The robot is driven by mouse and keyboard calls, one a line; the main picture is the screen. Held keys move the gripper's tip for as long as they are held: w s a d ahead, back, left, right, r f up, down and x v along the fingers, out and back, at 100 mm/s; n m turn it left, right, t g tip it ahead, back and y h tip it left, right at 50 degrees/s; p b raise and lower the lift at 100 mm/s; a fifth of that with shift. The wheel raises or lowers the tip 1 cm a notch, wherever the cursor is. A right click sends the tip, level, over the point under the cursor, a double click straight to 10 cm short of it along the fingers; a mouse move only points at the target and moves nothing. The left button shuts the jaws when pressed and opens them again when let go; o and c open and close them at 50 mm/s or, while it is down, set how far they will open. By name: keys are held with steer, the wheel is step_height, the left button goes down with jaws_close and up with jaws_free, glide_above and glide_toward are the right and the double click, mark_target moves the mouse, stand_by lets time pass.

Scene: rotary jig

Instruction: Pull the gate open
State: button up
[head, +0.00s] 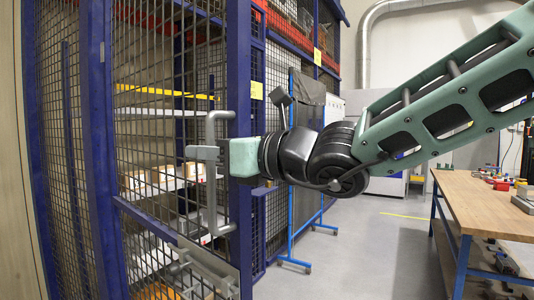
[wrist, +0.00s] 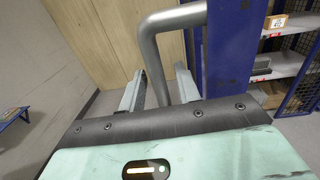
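The gate (head: 239,90) is a blue-framed mesh panel of a storage cage, seen at an angle in the head view. I cannot tell whether it stands slightly ajar. Its grey bar handle (head: 212,200) runs upright along the gate's edge post. My gripper (head: 204,153) reaches the handle from the right at about mid-height. In the wrist view, the handle's bent bar (wrist: 150,52) passes down between my two fingers (wrist: 160,92). The fingers stand apart, with a gap visible beside the bar on the right. The bar's lower part is hidden behind my gripper body.
Shelves with boxes (head: 160,182) show behind the mesh. A blue wheeled frame with a dark panel (head: 311,100) stands behind my gripper. A wooden workbench (head: 482,205) with small items is at the right. The grey floor (head: 375,250) between them is clear.

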steer(key=v, duration=1.7)
steer(key=shift+d, duration=0.2)
steer(key=shift+r, duration=0.1)
steer(key=s+a+f+n+g+h, duration=0.1)
steer(key=s+f+n+g+h, duration=0.3)
steer(key=f+n, duration=0.4)
steer(key=s+a+f+n+g+h, duration=0.15)
steer(key=s+f+n+g, duration=0.25)
steer(key=s+f+n, duration=0.45)
steer(key=s+d+f+n+h+p, duration=0.1)
steer(key=s+d+f+n+h, duration=0.2)
steer(key=d+f+n+h, duration=0.6)
step_height(320, 180, down, 4)
steer(key=n, duration=0.6)
steer(key=shift+d+r+g+h, duration=0.15)
steer(key=shift+d+g+h, duration=0.05)
steer(key=shift+g+h, duration=0.2)
